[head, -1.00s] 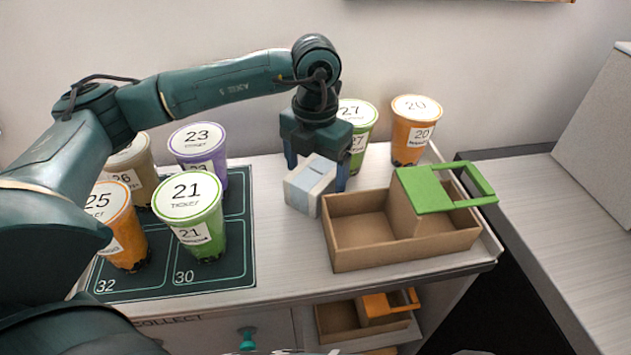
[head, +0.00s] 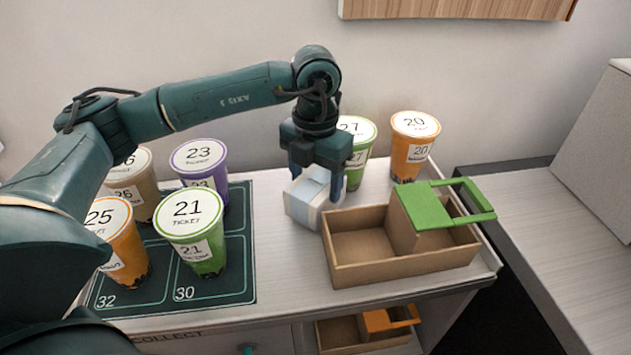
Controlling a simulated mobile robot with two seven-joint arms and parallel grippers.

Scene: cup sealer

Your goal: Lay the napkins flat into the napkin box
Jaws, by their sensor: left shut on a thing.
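The napkins are a white and pale blue packet (head: 308,207) on the counter, just left of the brown box. My left gripper (head: 317,190) points down over the packet, with its fingers shut on it. The packet looks low, at or just above the counter; I cannot tell which. The brown box (head: 399,273) has an open, empty left compartment and a green handle piece (head: 425,207) over its right part. My right gripper is not in view.
Lidded cups stand on the dark numbered mat (head: 213,285) at left, among them the green 21 cup (head: 193,230). The orange 20 cup (head: 411,150) and green 27 cup (head: 358,140) stand behind the box. A shelf below holds another brown box (head: 342,335).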

